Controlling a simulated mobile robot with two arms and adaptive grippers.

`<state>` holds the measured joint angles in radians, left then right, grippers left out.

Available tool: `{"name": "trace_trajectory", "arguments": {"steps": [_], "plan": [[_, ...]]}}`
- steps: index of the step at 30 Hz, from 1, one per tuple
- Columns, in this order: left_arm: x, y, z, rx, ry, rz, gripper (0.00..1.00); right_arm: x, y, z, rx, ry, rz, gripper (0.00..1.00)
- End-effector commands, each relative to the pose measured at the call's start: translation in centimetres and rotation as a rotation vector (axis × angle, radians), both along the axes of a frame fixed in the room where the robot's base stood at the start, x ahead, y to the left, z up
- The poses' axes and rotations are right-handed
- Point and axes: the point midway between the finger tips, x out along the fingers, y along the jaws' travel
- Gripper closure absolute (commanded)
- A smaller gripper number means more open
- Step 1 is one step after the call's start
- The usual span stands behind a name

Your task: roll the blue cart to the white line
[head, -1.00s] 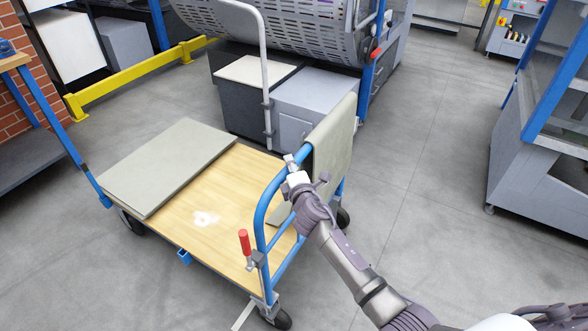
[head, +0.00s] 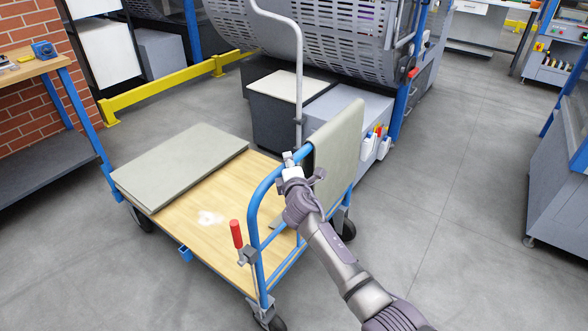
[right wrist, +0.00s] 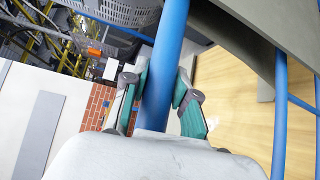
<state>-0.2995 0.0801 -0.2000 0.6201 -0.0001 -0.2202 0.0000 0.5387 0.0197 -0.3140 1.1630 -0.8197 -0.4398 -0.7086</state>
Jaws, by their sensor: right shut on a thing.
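The blue cart has a wooden deck (head: 185,235) and a blue tube handle frame (head: 258,200) at its right end, in the head view. A grey-green flat board (head: 180,172) lies on the deck. A grey-green sheet (head: 340,145) hangs over the handle. My right gripper (head: 292,163) is at the top of the handle, shut on the blue tube. In the right wrist view the tube (right wrist: 165,65) runs between the two fingers (right wrist: 160,90). A red-gripped lever (head: 237,234) stands at the handle's near side. No white line shows. My left gripper is out of view.
Behind the cart stands a large machine with a perforated curved guard (head: 290,30) and grey cabinets (head: 350,105). A yellow rail (head: 165,82) and a workbench (head: 30,65) are at left. A blue-framed machine (head: 560,180) stands at right. Grey floor between is clear.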

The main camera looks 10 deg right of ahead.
Motion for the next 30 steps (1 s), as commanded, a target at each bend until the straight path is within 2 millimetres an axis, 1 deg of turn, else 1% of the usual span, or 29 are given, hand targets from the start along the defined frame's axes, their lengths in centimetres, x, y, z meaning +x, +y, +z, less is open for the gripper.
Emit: {"name": "trace_trajectory", "arguments": {"steps": [14, 15, 19, 30], "plan": [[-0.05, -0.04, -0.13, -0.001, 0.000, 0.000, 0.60, 0.32, 0.33, 0.38, 0.002, -0.007, 0.004, 1.00], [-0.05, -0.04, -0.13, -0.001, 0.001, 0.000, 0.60, 0.32, 0.35, 0.39, 0.002, -0.007, 0.004, 0.67], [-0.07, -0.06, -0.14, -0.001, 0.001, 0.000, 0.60, 0.29, 0.31, 0.29, 0.002, -0.005, 0.003, 0.46], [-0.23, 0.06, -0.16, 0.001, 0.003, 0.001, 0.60, -0.05, 0.17, 0.06, 0.001, -0.001, 0.000, 0.46]]}}
